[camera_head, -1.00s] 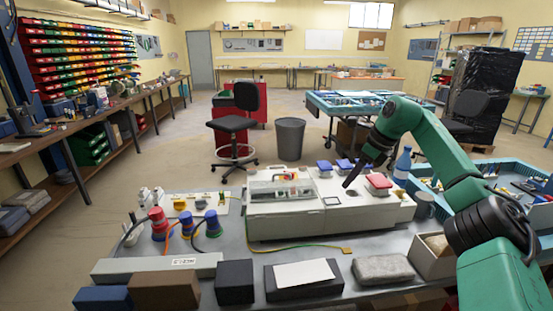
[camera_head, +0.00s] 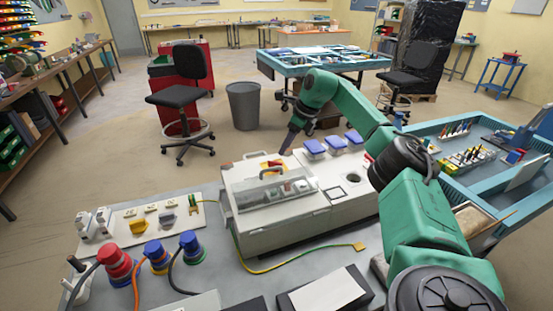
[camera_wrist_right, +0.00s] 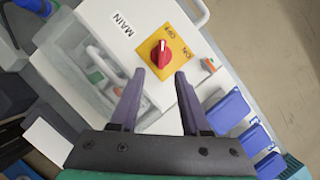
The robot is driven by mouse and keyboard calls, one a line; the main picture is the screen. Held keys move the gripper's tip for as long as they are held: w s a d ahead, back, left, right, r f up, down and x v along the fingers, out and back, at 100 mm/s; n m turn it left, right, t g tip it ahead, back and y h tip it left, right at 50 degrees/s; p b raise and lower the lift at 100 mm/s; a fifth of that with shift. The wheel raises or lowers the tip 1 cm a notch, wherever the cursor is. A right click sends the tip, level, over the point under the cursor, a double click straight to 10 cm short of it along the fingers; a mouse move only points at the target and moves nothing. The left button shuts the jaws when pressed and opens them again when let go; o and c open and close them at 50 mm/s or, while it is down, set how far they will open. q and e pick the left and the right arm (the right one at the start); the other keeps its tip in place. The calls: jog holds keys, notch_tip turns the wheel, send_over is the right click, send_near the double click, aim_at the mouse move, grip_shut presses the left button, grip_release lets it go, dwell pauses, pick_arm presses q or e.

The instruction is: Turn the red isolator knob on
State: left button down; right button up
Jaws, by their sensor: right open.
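The red isolator knob (camera_wrist_right: 160,55) sits on a yellow plate (camera_wrist_right: 177,60) beside the printed word MAIN in the right wrist view. Its grip lies nearly upright in that picture, its upper end toward the upper of two labels. In the head view the yellow plate (camera_head: 270,165) shows red on the white socket box (camera_head: 295,219). My right gripper (camera_wrist_right: 160,74) is open, with its two purple fingers apart and the knob just beyond their tips, between them in the picture. I see no contact. In the head view it (camera_head: 289,142) is just above the plate. My left gripper is not in view.
A clear cover (camera_head: 270,192) lies in front of the knob. Blue socket lids (camera_head: 334,143) stand to its right. Red and blue plugs (camera_head: 155,253) with cables stand at the left. A blue tray (camera_head: 460,140) of parts is at the right.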

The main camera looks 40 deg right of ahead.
aim_at(276, 162)
jog(key=x, duration=0.7)
jog(key=shift+w+p, duration=0.35)
jog(key=shift+w, duration=0.05)
jog(key=shift+f, duration=0.45)
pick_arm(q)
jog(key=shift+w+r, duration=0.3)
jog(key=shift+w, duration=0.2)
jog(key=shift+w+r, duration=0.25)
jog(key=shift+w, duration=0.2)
pick_arm(e)
grip_shut()
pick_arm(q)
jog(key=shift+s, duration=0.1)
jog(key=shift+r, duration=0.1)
